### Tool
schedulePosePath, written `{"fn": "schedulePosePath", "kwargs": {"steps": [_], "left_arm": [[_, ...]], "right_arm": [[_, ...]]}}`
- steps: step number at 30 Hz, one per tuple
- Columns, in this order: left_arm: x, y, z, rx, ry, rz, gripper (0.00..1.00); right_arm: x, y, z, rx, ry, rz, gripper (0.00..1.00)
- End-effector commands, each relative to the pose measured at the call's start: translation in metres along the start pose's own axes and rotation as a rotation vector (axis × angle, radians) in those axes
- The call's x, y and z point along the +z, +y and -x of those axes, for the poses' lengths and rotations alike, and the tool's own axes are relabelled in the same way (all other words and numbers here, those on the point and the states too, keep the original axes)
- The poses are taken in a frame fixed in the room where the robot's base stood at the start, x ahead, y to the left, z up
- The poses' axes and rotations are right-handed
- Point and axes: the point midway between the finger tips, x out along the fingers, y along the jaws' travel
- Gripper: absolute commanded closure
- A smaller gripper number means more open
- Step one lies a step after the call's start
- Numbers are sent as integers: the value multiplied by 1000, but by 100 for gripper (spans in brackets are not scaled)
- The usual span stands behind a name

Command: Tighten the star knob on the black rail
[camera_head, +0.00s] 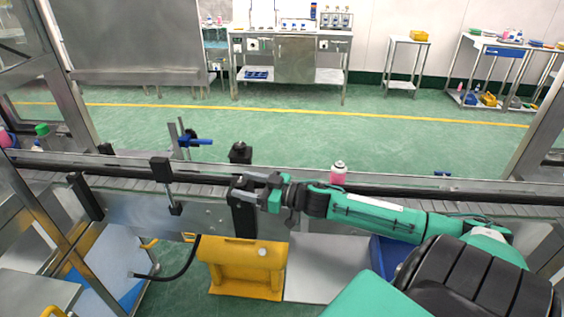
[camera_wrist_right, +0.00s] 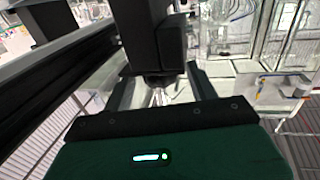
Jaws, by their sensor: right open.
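My right gripper (camera_head: 243,186) reaches in from the right to a black bracket (camera_head: 243,218) at the conveyor's near side. In the right wrist view my open gripper (camera_wrist_right: 160,90) has one finger on each side of a dark round part (camera_wrist_right: 158,80), which looks like the star knob, below a black block (camera_wrist_right: 152,35). I cannot tell whether the fingers touch it. In the head view the gripper hides the knob. The black rail (camera_head: 400,192) runs along the conveyor and also shows in the right wrist view (camera_wrist_right: 75,62). My left gripper is not in view.
More black clamps (camera_head: 160,169) stand on the rail to the left. A pink bottle (camera_head: 338,173) stands on the conveyor behind my right forearm. A yellow stand (camera_head: 240,275) and a blue bin (camera_head: 385,258) are below. Tables with supplies stand far back.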

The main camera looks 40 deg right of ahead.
Motion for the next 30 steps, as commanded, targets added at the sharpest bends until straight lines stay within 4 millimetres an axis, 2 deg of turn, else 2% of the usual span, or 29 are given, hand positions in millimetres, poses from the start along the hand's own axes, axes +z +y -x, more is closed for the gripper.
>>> {"fn": "schedulePosePath", "kwargs": {"steps": [10,30], "left_arm": [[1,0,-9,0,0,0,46],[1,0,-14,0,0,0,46]], "right_arm": [[2,0,36,-1,-2,0,42],[1,0,99,0,-1,-1,42]]}}
